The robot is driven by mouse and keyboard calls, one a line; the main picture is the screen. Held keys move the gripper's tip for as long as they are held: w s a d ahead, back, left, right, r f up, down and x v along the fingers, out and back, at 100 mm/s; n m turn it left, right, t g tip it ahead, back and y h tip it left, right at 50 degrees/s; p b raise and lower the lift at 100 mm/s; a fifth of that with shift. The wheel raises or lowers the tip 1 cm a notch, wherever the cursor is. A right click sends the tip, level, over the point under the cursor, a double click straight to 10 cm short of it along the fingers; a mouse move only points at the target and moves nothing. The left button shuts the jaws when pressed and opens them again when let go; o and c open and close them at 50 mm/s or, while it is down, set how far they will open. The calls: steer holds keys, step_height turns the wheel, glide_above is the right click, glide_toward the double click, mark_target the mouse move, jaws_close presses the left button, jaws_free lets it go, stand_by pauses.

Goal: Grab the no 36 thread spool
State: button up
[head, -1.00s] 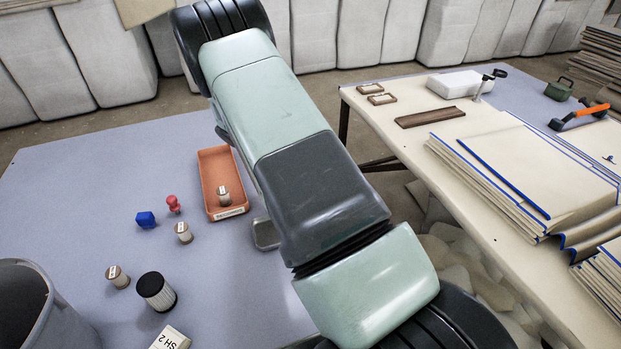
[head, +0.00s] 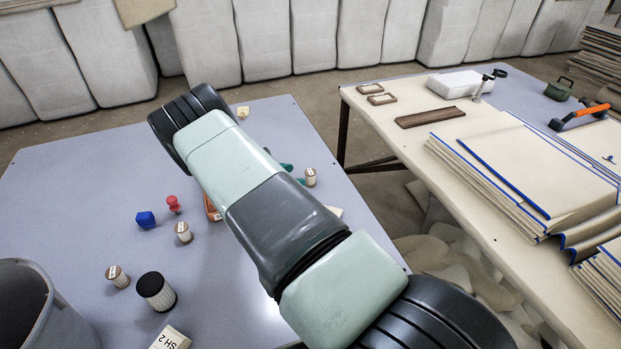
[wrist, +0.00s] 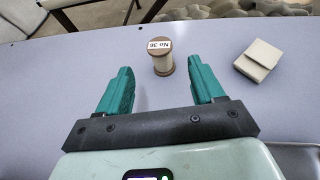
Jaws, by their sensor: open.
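A thread spool with a white label reading "No 36" (wrist: 162,60) stands upright on the table in the wrist view. It has brown ends and pale thread. A spool (head: 311,177) just beyond my green fingers in the head view appears to be the same one; its label is too small to read there. My gripper (wrist: 160,75) is open and empty, its two green fingers pointing toward the spool. The spool sits ahead of the fingertips, roughly centred between them. In the head view my arm hides most of the gripper (head: 292,174).
A beige box (wrist: 258,58) lies right of the spool. Left of my arm are two other spools (head: 183,232) (head: 117,276), a blue object (head: 146,219), a red pin-like object (head: 173,204), a black-capped cylinder (head: 156,291) and a grey bin (head: 22,312). My arm mostly hides an orange tray (head: 210,208).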

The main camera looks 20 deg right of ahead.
mark_target(315, 175)
steer(key=x, duration=0.9)
steer(key=shift+d+f, duration=0.1)
steer(key=shift+d, duration=0.1)
steer(key=c, duration=1)
